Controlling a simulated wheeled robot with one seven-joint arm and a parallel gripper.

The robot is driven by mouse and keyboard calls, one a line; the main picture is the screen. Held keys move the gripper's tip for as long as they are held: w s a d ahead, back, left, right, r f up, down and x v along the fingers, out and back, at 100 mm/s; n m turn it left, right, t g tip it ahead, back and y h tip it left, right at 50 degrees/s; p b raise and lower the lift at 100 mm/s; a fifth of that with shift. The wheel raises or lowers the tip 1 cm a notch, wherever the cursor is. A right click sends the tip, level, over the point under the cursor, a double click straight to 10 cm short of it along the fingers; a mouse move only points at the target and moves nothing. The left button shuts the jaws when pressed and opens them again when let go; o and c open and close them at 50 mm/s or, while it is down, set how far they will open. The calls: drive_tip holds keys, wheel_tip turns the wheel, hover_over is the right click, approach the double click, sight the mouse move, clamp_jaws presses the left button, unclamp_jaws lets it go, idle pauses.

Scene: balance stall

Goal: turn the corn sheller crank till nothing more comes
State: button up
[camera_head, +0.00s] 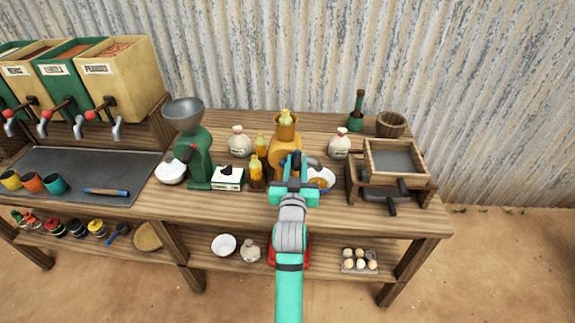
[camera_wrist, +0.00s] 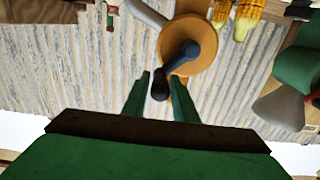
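The corn sheller (camera_head: 276,156) is an orange-yellow machine near the middle of the table, with a corn cob (camera_head: 285,115) standing in its top. In the wrist view its round face (camera_wrist: 203,62) shows a blue-grey crank arm (camera_wrist: 183,54) ending in a dark handle (camera_wrist: 160,86). My gripper (camera_head: 293,165) is in front of the sheller. In the wrist view its fingers (camera_wrist: 160,90) are apart, one on each side of the handle, with narrow gaps. A bowl (camera_head: 328,174) with yellow kernels stands right of the sheller, partly hidden by my gripper.
White sacks (camera_head: 240,142) stand behind on both sides. A wooden sieve box (camera_head: 393,158) stands to the right. The front table edge is mostly clear.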

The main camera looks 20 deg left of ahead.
drive_tip(key=o, duration=0.3)
drive_tip(key=shift+w, duration=0.15)
drive_tip(key=shift+d, duration=0.3)
drive_tip(key=shift+s+a, duration=0.15)
drive_tip(key=shift+s, duration=0.4)
drive_tip(key=shift+s+a, duration=0.15)
drive_tip(key=shift+s, duration=0.4)
drive_tip(key=shift+v, duration=3.15)
drive_tip(key=shift+w+d+r, duration=0.1)
drive_tip(key=shift+w+d, duration=0.05)
